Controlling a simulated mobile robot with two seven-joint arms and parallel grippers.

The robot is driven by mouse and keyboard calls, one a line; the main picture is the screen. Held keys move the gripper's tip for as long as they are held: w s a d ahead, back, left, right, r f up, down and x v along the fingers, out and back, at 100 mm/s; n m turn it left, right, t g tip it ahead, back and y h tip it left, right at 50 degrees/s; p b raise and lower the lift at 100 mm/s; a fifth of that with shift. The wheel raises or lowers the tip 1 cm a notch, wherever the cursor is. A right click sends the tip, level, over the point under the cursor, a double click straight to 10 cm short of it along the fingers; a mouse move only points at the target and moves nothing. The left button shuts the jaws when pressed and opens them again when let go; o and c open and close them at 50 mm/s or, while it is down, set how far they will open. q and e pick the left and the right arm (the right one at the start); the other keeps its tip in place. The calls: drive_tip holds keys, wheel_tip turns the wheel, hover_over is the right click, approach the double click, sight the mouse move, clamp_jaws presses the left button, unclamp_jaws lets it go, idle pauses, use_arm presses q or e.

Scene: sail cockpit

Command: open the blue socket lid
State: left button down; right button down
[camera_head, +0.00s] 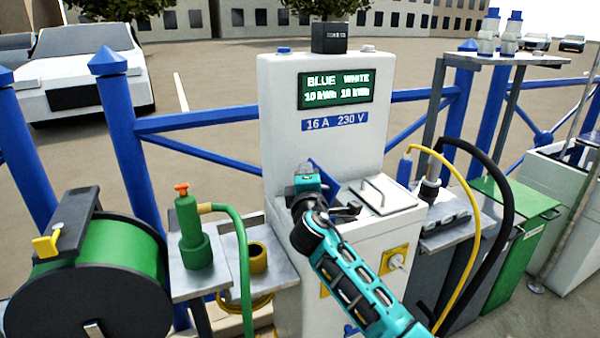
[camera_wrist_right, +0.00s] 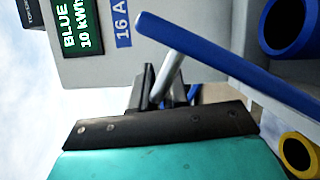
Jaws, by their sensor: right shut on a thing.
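The blue socket lid (camera_head: 324,178) is on the left of the white pedestal's sloped top, partly hidden by my right gripper in the head view. In the right wrist view the lid (camera_wrist_right: 225,62) shows almost edge-on as a long blue plate, tilted up from the top. My right gripper (camera_head: 308,180) is at the lid; in the wrist view its fingers (camera_wrist_right: 160,88) are closed around the lid's grey handle (camera_wrist_right: 170,72). A blue ring with a dark opening (camera_wrist_right: 290,25) shows beside the lid. My left gripper is not in view.
The white lid (camera_head: 382,196) with a bar handle lies to the right. The pedestal (camera_head: 282,105) rises behind with a display (camera_head: 335,87). A green cable reel (camera_head: 95,255) and green plug (camera_head: 192,225) stand left; yellow and black cables (camera_head: 497,190) hang right.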

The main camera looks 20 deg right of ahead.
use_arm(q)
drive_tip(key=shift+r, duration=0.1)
use_arm(e)
drive_tip(key=shift+d+f, duration=0.1)
drive_tip(key=shift+d, duration=0.1)
drive_tip(key=c, duration=1.5)
unclamp_jaws()
drive_tip(key=shift+s, duration=0.1)
use_arm(q)
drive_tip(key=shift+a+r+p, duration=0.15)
drive_tip(key=shift+p, duration=0.35)
use_arm(e)
drive_tip(key=shift+v, duration=6.4)
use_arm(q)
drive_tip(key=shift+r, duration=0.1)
